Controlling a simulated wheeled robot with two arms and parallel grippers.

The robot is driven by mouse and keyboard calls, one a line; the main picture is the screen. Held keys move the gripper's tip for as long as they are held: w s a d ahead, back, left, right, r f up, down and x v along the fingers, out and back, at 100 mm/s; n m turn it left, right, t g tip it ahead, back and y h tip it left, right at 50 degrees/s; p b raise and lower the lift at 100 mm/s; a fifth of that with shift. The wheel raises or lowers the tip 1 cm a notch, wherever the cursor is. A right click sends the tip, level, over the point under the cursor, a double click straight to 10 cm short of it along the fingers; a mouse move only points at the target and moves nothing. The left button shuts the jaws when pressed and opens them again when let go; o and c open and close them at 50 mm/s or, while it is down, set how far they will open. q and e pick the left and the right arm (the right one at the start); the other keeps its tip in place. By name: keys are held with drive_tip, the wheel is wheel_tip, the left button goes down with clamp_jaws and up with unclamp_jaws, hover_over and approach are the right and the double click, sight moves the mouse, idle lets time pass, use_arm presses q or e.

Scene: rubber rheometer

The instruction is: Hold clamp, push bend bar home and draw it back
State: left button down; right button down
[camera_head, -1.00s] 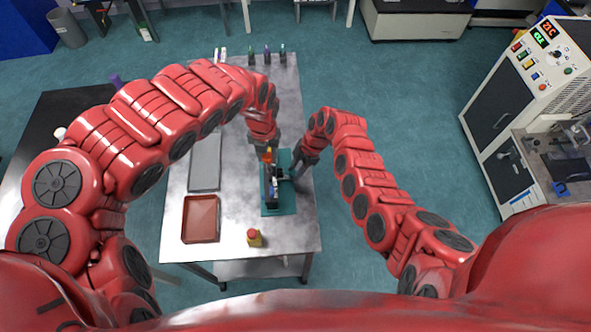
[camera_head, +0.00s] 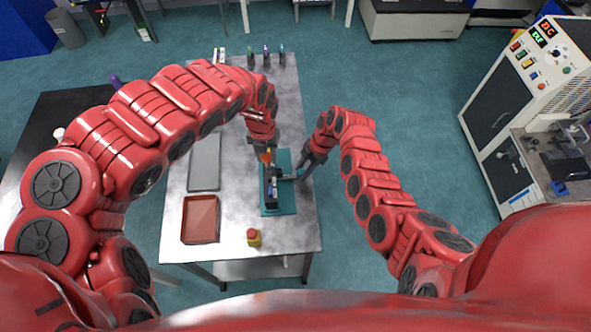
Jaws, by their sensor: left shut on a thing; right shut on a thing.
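The clamp fixture (camera_head: 272,190) is a small dark upright device on a teal mat (camera_head: 288,207) on the metal table. My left gripper (camera_head: 265,152) reaches down at the fixture's far end and is shut on a part there, by an orange-red piece (camera_head: 265,158). My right gripper (camera_head: 300,175) comes in from the right and is shut on a part at the fixture's right side, probably the bend bar. The held parts are small and mostly hidden by the fingers. A small blue piece (camera_head: 279,188) shows on the fixture's right.
A grey tray (camera_head: 205,165) and a red-brown tray (camera_head: 200,220) lie left of the mat. Several small bottles (camera_head: 266,58) stand at the back. A control cabinet (camera_head: 535,100) stands at right.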

drive_tip(key=shift+w+d, duration=0.1)
drive_tip(key=shift+d, duration=0.85)
drive_tip(key=c, duration=0.8)
unclamp_jaws()
drive_tip(key=shift+c, duration=0.2)
use_arm(q)
drive_tip(key=shift+d, duration=0.1)
use_arm(e)
drive_tip(key=o, duration=0.3)
drive_tip(key=shift+d, duration=0.1)
drive_tip(key=shift+o, duration=0.2)
drive_tip(key=shift+w+r, duration=0.1)
drive_tip(key=shift+r, duration=0.4)
drive_tip(key=s+v, duration=0.1)
drive_tip(key=v, duration=1)
drive_tip(key=shift+w, duration=0.4)
drive_tip(key=shift+d, duration=0.1)
